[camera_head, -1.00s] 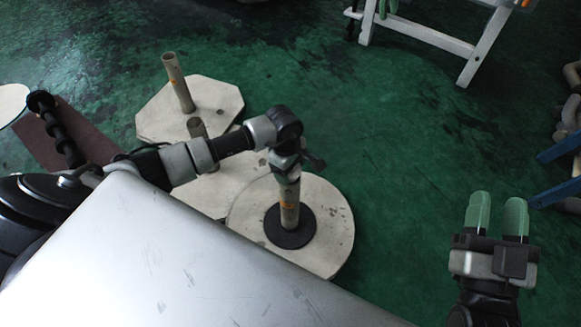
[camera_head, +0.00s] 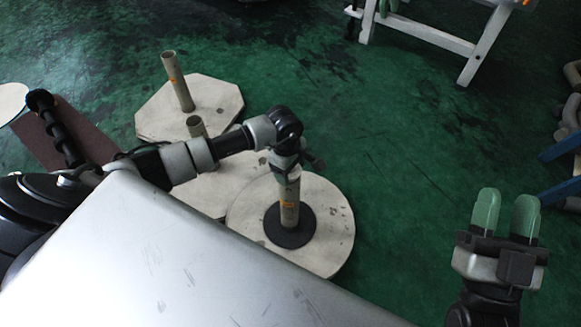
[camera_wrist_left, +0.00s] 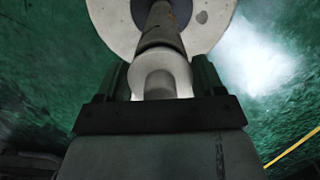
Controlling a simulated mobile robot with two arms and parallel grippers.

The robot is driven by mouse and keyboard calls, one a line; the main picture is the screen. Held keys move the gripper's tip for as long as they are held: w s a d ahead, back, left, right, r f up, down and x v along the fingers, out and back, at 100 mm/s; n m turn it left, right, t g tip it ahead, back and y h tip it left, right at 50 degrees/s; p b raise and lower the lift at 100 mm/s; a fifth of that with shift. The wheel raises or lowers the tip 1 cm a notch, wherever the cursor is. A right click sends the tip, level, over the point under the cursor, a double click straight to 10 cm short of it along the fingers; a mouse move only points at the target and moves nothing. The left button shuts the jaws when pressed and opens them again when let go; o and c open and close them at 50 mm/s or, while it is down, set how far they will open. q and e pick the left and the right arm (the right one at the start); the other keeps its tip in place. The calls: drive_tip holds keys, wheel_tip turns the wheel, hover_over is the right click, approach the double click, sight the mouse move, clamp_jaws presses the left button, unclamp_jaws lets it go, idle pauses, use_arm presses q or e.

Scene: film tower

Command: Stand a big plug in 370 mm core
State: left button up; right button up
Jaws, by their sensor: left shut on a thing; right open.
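A pale tube, the core (camera_head: 289,212), stands upright on a black disc (camera_head: 291,238) on the nearest round pale base. My left gripper (camera_head: 287,172) is at the top of this core. In the left wrist view it is shut on a whitish round plug (camera_wrist_left: 160,68), which sits between its green fingers in line with the core (camera_wrist_left: 160,30). The plug covers the core's end there, so I cannot tell whether it is inside or only above it. In the head view the gripper hides the plug. My right gripper (camera_head: 507,212) is open and empty over the floor at right.
Two more upright tubes (camera_head: 178,82) (camera_head: 196,127) stand on pale bases behind and left of the core. My silver body panel fills the lower left. A white trestle (camera_head: 425,33) stands at the back right, with blue legs (camera_head: 560,148) at the right edge. The green floor between is clear.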

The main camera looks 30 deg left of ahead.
drive_tip(key=shift+s+r, duration=0.1)
use_arm(q)
drive_tip(key=shift+f, duration=0.15)
use_arm(e)
drive_tip(key=shift+s+r+t, duration=0.15)
drive_tip(key=shift+r+t, duration=0.1)
drive_tip(key=shift+t, duration=0.15)
use_arm(q)
drive_tip(key=shift+f, duration=0.2)
use_arm(e)
drive_tip(key=shift+s+r+t, duration=0.25)
drive_tip(key=shift+r+t, duration=0.15)
use_arm(q)
drive_tip(key=shift+f+b, duration=0.3)
drive_tip(key=shift+b, duration=0.25)
use_arm(e)
drive_tip(key=shift+s+r+t+y, duration=0.45)
drive_tip(key=shift+s+t+y, duration=0.15)
drive_tip(key=shift+s+t, duration=0.1)
use_arm(q)
drive_tip(key=o, duration=1)
